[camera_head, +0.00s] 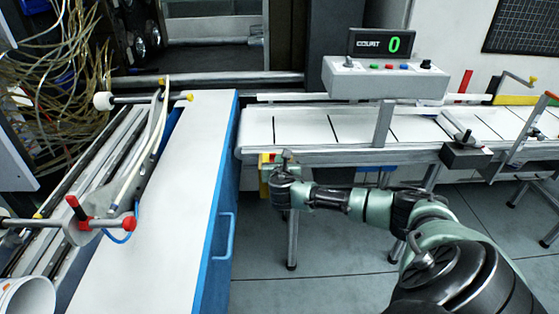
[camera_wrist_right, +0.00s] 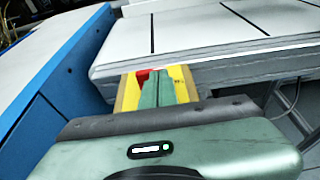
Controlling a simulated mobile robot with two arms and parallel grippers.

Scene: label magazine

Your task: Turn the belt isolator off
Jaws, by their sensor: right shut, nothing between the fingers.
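The belt isolator (camera_head: 265,161) is a small yellow box with a red part, mounted under the left end of the conveyor. The wrist of my right arm hides much of it in the head view. In the right wrist view the yellow isolator (camera_wrist_right: 185,75) shows behind the fingers, with its red part (camera_wrist_right: 142,76) just left of the tips. My right gripper (camera_wrist_right: 160,78) is shut and empty, its green fingers in front of the box. I cannot tell whether they touch the red part. My left gripper is not in view.
The conveyor (camera_head: 300,125) with its white belt runs above the isolator. A control box (camera_head: 385,82) stands behind it, under a display reading 0. A blue-sided white bench (camera_head: 224,170) stands close on the left. Open floor (camera_head: 330,245) lies below.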

